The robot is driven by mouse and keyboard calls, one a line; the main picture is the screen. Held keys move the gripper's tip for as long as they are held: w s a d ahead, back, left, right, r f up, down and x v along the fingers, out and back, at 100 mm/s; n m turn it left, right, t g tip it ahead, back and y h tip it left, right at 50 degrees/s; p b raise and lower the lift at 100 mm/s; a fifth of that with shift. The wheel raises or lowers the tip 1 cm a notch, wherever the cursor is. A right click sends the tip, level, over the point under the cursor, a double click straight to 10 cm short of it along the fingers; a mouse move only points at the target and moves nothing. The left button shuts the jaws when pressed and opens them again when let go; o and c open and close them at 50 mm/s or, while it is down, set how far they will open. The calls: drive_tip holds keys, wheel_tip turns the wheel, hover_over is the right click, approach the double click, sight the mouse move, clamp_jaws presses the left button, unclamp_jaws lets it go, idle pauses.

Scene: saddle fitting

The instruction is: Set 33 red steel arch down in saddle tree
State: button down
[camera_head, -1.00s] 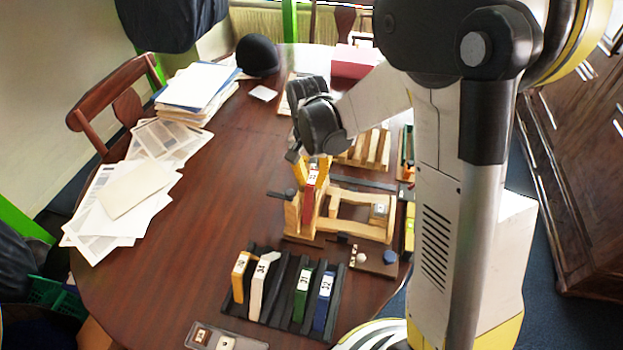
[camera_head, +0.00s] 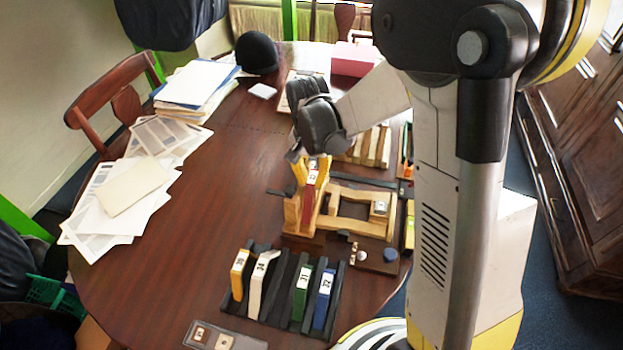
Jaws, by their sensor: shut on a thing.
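The red steel arch (camera_head: 308,203) stands upright at the left end of the wooden saddle tree (camera_head: 352,226), its white number label at the top. My gripper (camera_head: 312,165) points down over it, with yellow fingers shut on the arch's upper part. The arch appears to sit down between the wooden parts of the tree. Its lower edge is hidden, so I cannot tell whether it is fully seated.
A black rack (camera_head: 268,312) in front holds several numbered arches, yellow, white, green and blue. A grey tray (camera_head: 224,338) lies at the near edge. Papers (camera_head: 128,187) and a black helmet (camera_head: 257,54) are at left and back. The table's left middle is clear.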

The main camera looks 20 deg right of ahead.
drive_tip(key=shift+f+b, duration=0.65)
drive_tip(key=shift+f, duration=0.1)
idle(0.9)
drive_tip(key=c, duration=0.9)
unclamp_jaws()
drive_tip(key=shift+r+p, duration=1.8)
drive_tip(key=shift+r, duration=0.7)
drive_tip(key=shift+r, duration=0.1)
drive_tip(key=shift+r+p, duration=0.95)
drive_tip(key=shift+r, duration=0.45)
